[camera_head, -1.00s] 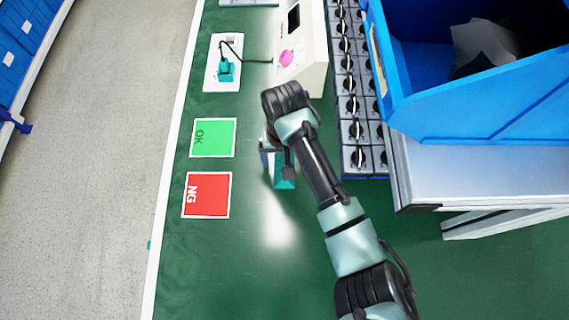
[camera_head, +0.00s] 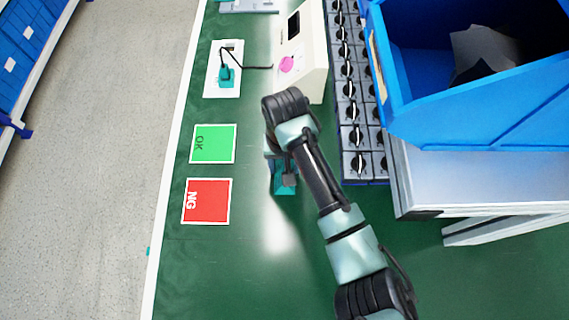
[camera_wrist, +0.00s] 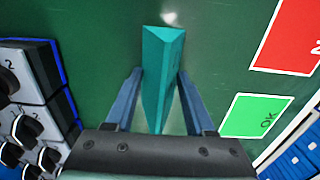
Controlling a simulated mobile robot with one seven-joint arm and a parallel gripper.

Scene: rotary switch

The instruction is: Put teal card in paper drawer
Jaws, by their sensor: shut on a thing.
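The teal card (camera_wrist: 157,62) stands between the two blue-grey fingers of my gripper (camera_wrist: 160,85) in the wrist view. It looks like a folded, wedge-shaped piece, and its far end sticks out past the fingertips. My gripper is shut on it. In the head view the teal card (camera_head: 284,188) shows just below my wrist, over the green table right of the OK and NG squares. My arm hides part of the gripper there. A large blue open container (camera_head: 500,105) with grey paper-like sheets (camera_head: 483,50) inside stands at the upper right, apart from the gripper.
A green OK square (camera_head: 212,144) and a red NG square (camera_head: 206,201) lie on the green table. Rows of black rotary switches (camera_head: 357,138) stand right of my arm. A white box with a pink knob (camera_head: 287,64) is above. A metal ledge (camera_head: 470,180) runs below the container.

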